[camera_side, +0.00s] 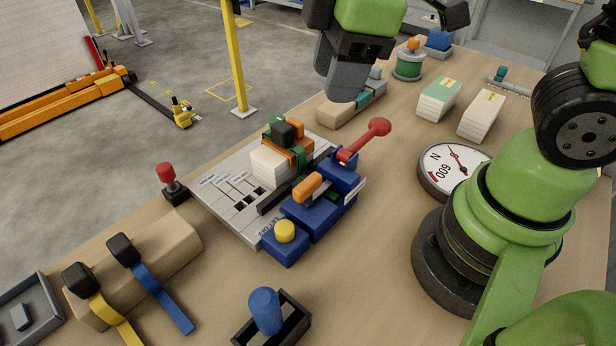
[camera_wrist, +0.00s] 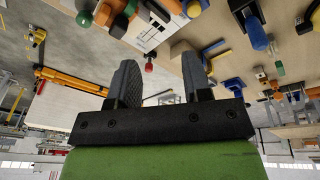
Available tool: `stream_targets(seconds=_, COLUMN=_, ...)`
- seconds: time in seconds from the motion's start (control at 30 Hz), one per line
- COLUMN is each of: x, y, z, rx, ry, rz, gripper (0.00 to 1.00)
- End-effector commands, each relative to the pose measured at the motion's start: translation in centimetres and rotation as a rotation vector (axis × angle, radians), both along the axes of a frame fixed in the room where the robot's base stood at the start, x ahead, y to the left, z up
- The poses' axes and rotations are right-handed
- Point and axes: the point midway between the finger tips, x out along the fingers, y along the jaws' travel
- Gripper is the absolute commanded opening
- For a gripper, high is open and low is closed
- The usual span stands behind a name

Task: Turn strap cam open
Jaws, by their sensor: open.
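A white stack (camera_side: 272,167) on a grey plate has a green strap (camera_side: 303,158) around it, with orange parts and a black block (camera_side: 287,131) on top. Beside it, a blue fixture (camera_side: 308,217) carries an orange handle (camera_side: 307,187) and a red-knobbed lever (camera_side: 365,142). At lower left, a yellow strap (camera_side: 113,318) and a blue strap (camera_side: 164,298) with black ends lie over a beige block. I cannot tell for certain which part is the strap cam. My gripper (camera_side: 345,98) is above the bench, behind the red-knobbed lever, apart from everything. Its two fingers are open and empty in the wrist view (camera_wrist: 160,60).
A red knob (camera_side: 165,172) stands left of the grey plate (camera_side: 222,203). A blue peg (camera_side: 265,309) stands in a black holder at the front. A round dial (camera_side: 455,166) and paper stacks (camera_side: 481,116) lie to the right. Bare bench shows in front of the dial.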

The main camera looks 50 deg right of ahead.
Motion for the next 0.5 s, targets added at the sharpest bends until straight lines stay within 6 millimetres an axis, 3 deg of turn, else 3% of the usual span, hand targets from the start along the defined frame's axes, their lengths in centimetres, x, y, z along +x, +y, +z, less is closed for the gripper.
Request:
stream_targets(seconds=0.03, x=0.6, y=0.7, z=-1.6, rx=-0.041, ry=0.040, rz=0.134, gripper=0.45)
stream_targets(seconds=0.2, x=1.6, y=2.3, z=-5.2, rx=-0.126, ry=0.117, rz=0.485, gripper=0.45)
stream_targets(seconds=0.33, x=1.8, y=2.8, z=-6.6, rx=-0.149, ry=0.141, rz=0.612, gripper=0.45)
stream_targets(seconds=0.5, x=1.9, y=2.8, z=-8.0, rx=-0.155, ry=0.151, rz=0.642, gripper=0.45)
